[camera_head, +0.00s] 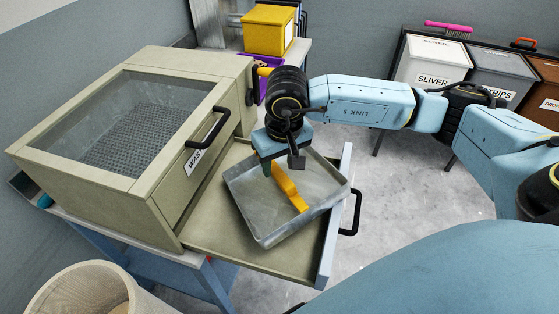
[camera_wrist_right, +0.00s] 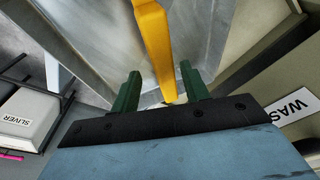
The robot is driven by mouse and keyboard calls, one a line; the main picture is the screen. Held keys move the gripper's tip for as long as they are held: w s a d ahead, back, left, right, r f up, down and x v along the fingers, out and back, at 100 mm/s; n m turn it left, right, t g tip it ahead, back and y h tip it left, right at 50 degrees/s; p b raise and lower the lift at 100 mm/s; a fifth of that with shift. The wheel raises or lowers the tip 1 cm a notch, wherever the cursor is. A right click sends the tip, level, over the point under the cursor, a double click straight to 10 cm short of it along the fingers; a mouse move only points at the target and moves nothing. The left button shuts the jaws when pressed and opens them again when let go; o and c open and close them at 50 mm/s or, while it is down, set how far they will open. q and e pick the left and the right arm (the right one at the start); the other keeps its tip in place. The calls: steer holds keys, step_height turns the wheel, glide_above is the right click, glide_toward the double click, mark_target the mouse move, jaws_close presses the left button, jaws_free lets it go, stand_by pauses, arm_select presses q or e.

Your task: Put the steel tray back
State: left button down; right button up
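The steel tray (camera_head: 248,207) is a shallow grey metal tray with a yellow-orange bar (camera_head: 290,188) across its middle. It sits askew over the pulled-out drawer (camera_head: 205,232) of the beige machine; I cannot tell whether its far right corner rests on the drawer's front. My right gripper (camera_head: 284,165) points down at the bar's near-machine end. In the right wrist view, the green fingers (camera_wrist_right: 160,90) stand apart, with the yellow bar (camera_wrist_right: 155,45) between and beyond them and gaps on both sides. The tray's metal (camera_wrist_right: 105,35) lies beyond. My left gripper is out of view.
The beige machine (camera_head: 150,190) has a glass lid, a black handle (camera_head: 208,128) and a WAS label. The drawer front has a black handle (camera_head: 351,213). Labelled bins (camera_head: 432,65) stand at back right, a yellow box (camera_head: 268,30) at the back, a wooden barrel (camera_head: 65,290) at front left.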

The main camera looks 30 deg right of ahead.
steer(key=shift+r+p, duration=0.5)
steer(key=shift+p, duration=0.15)
step_height(320, 180, up, 12)
steer(key=s, duration=0.1)
steer(key=shift+s+b, duration=0.3)
steer(key=shift+b, duration=0.05)
steer(key=shift+a, duration=0.1)
